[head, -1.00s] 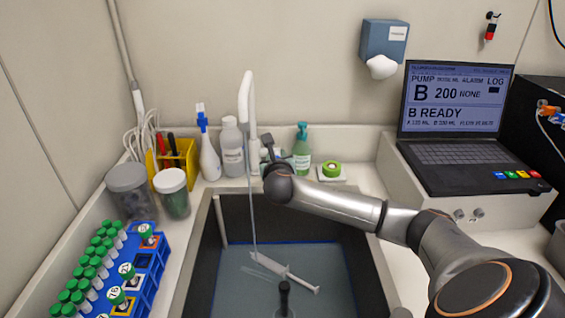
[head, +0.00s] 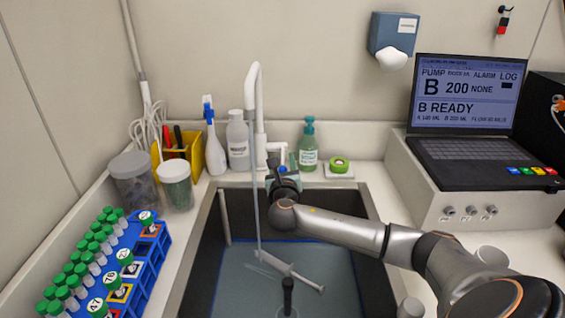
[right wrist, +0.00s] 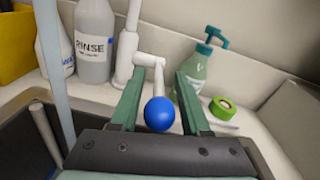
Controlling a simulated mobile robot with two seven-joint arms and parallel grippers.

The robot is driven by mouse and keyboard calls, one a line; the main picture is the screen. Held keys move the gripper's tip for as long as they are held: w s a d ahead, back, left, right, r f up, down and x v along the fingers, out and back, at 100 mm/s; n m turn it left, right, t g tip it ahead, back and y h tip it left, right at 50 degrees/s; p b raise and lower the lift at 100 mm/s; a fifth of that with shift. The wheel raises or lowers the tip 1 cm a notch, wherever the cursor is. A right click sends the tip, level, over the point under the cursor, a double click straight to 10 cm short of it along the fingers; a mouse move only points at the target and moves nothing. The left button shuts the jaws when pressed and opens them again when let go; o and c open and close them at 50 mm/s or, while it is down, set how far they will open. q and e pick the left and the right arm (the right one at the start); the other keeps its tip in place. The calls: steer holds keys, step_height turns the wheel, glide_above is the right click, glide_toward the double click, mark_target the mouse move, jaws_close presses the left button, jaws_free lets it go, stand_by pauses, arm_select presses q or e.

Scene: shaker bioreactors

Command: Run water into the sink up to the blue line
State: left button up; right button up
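The white tap (head: 257,100) arches over the dark sink (head: 209,235), and a thin stream of water (head: 257,215) falls from its spout into the basin. The blue line (head: 300,241) runs along the sink's inner wall. The water surface (head: 235,280) lies at or close to it; I cannot tell exactly. My right gripper (head: 283,169) is at the back of the sink by the tap lever. In the right wrist view its green fingers (right wrist: 158,92) are apart, with the lever's blue knob (right wrist: 159,114) between them and gaps both sides. My left gripper is out of view.
A syringe (head: 285,272) lies in the basin near a black upright post (head: 287,298). A blue tube rack (head: 150,268) stands left, a laptop (head: 465,110) right.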

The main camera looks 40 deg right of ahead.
steer(key=shift+s+a, duration=0.1)
steer(key=shift+a, duration=0.05)
steer(key=v, duration=1.2)
steer(key=shift+s, duration=0.1)
stand_by(6.5)
